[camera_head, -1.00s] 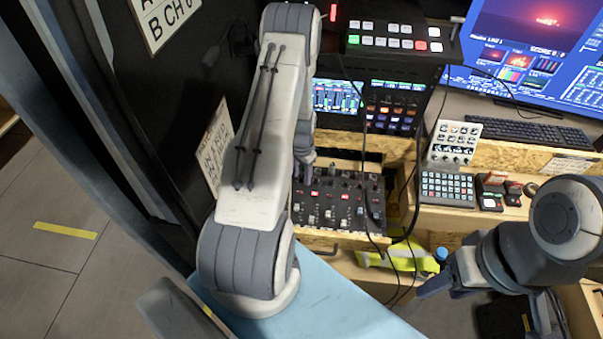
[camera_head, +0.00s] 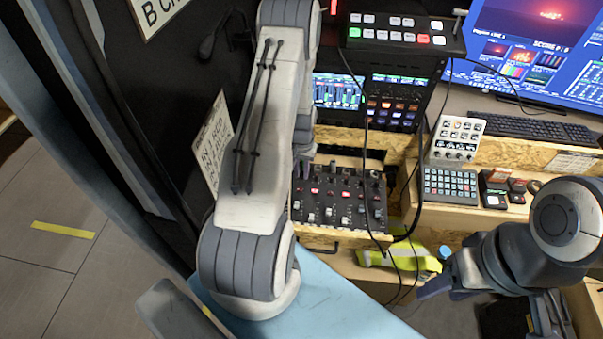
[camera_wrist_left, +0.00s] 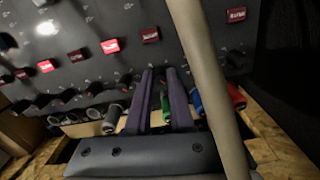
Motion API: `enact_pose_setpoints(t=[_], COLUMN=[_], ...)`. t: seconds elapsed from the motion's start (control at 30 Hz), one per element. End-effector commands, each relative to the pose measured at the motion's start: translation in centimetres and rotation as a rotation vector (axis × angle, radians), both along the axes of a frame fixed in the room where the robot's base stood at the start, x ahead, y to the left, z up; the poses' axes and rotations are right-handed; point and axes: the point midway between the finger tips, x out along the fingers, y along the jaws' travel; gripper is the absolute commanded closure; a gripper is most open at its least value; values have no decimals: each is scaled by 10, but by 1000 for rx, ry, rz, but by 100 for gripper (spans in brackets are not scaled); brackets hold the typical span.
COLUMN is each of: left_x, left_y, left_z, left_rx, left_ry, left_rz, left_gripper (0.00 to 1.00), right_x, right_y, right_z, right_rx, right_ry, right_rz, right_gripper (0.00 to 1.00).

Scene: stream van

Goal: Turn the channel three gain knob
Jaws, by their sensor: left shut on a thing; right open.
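The black mixer panel (camera_head: 352,188) with rows of knobs and red and white buttons sits on a wooden shelf in the head view. It also fills the upper left of the wrist view (camera_wrist_left: 90,25). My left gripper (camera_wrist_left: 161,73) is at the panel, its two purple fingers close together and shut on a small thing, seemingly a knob. The fingers hide the held thing, and I cannot tell which channel it belongs to. In the head view my left arm covers most of this gripper. My right gripper (camera_head: 435,286) is open and empty, right of the mixer, low in the picture.
Black cables (camera_head: 366,130) hang past the mixer's right side. A button switcher (camera_head: 400,33) stands above it. Coloured plugs (camera_wrist_left: 168,108) line the panel's edge by my left fingers.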

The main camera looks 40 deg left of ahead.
Motion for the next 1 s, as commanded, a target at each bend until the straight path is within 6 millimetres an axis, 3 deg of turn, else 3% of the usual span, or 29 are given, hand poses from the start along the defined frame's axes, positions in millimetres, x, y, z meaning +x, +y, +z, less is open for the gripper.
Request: enact_pose_setpoints(t=[0.33, 0.37, 0.4, 0.43, 0.77, 1.0], left_x=[-1, -1, -1, -1, 0, 1], left_y=[0, 0, 0, 0, 0, 1], left_z=[0, 0, 0, 0, 2, 34], left_rx=[-1, -1, -1, -1, 0, 3], left_ry=[2, 2, 2, 2, 0, -4], left_rz=[20, 20, 20, 20, 19, 19], left_gripper=[100, 68, 53, 49, 49, 49], right_x=[0, 0, 0, 0, 0, 0], right_y=[0, 0, 0, 0, 0, 0], right_z=[0, 0, 0, 0, -1, -9], right_rx=[0, 0, 0, 0, 0, 0], right_ry=[0, 0, 0, 0, 0, 0], right_rz=[0, 0, 0, 0, 0, 0], right_gripper=[49, 49, 49, 49, 49, 49])
